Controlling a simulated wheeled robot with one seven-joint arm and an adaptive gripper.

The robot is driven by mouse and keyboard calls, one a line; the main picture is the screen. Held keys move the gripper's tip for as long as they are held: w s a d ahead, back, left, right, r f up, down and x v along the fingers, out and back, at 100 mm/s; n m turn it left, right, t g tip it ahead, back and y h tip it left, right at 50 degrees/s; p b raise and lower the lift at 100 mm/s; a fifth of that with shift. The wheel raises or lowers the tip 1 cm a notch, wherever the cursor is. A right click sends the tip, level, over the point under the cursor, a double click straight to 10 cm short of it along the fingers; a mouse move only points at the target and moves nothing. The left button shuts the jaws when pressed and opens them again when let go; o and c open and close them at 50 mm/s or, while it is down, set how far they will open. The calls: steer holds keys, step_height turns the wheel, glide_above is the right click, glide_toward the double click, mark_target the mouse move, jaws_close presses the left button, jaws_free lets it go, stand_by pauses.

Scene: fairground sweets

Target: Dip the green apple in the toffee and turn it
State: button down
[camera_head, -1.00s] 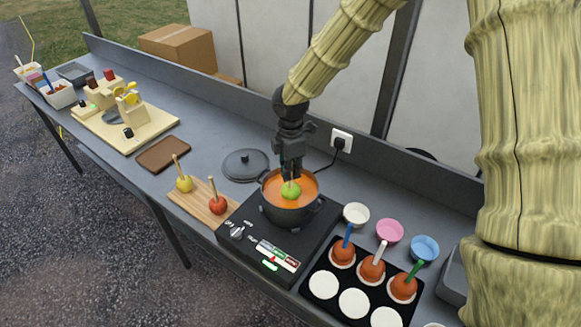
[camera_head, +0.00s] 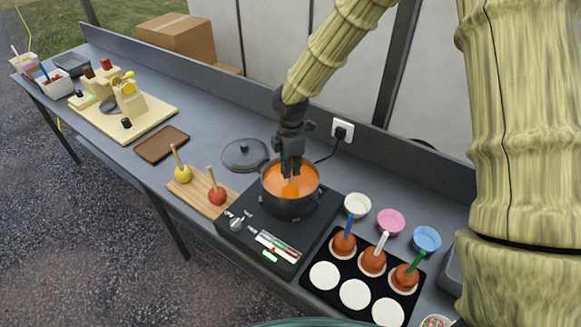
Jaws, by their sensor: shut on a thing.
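The black pot (camera_head: 290,205) of orange toffee (camera_head: 298,178) stands on the black hot plate (camera_head: 228,240). My gripper (camera_head: 290,174) points straight down over the pot, its fingers shut on a stick (camera_head: 288,186) that goes into the toffee. The green apple is no longer visible; the toffee surface hides it or it is coated orange. Whether the apple touches the pot's floor cannot be seen.
A yellow apple (camera_head: 183,174) and a red apple (camera_head: 217,196) stand on a wooden board (camera_head: 196,193) at left. A pot lid (camera_head: 245,154) lies behind. A black tray (camera_head: 320,254) with several toffee apples, and pink (camera_head: 391,221) and blue (camera_head: 427,238) bowls, are at right.

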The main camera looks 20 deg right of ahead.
steer(key=shift+r+n+p, duration=0.2)
steer(key=shift+n+p, duration=0.8)
steer(key=shift+p, duration=0.1)
steer(key=n+p, duration=0.2)
steer(key=shift+n, duration=0.3)
steer(key=shift+f+n, duration=0.25)
steer(key=shift+n, duration=0.45)
steer(key=n, duration=0.5)
steer(key=shift+n, duration=0.3)
steer(key=m, duration=1.1)
steer(key=shift+m, duration=1.2)
steer(key=m, duration=0.3)
steer(key=shift+m, duration=1.1)
steer(key=m, duration=0.4)
steer(key=n, duration=0.5)
steer(key=shift+n, duration=0.3)
steer(key=n, duration=0.5)
steer(key=shift+n, duration=0.3)
